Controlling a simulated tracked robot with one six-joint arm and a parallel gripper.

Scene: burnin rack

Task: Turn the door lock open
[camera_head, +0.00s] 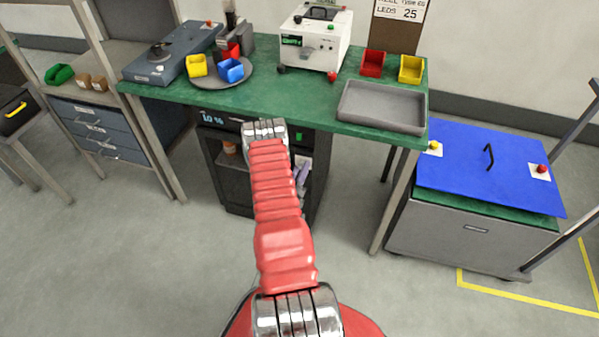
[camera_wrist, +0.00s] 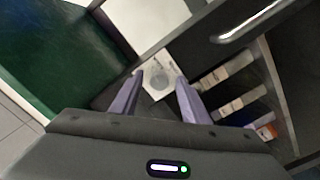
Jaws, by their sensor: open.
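My gripper (camera_wrist: 159,77) shows in the wrist view with its two fingers apart and nothing held between them. A white plate with a round grey disc (camera_wrist: 159,82), which looks like the door lock, lies beyond the fingertips in the gap between them. I cannot tell whether the fingers touch it, nor how the lock is turned. In the head view my red arm reaches toward the dark cabinet (camera_head: 235,186) under the green bench.
A silver bar handle (camera_wrist: 255,20) is on a dark panel at upper right, above shelved boxes (camera_wrist: 228,70). The green bench (camera_head: 265,97) overhangs the cabinet and carries bins, a grey tray (camera_head: 382,107) and a white device (camera_head: 314,40). A blue-lidded cart (camera_head: 465,165) stands at right.

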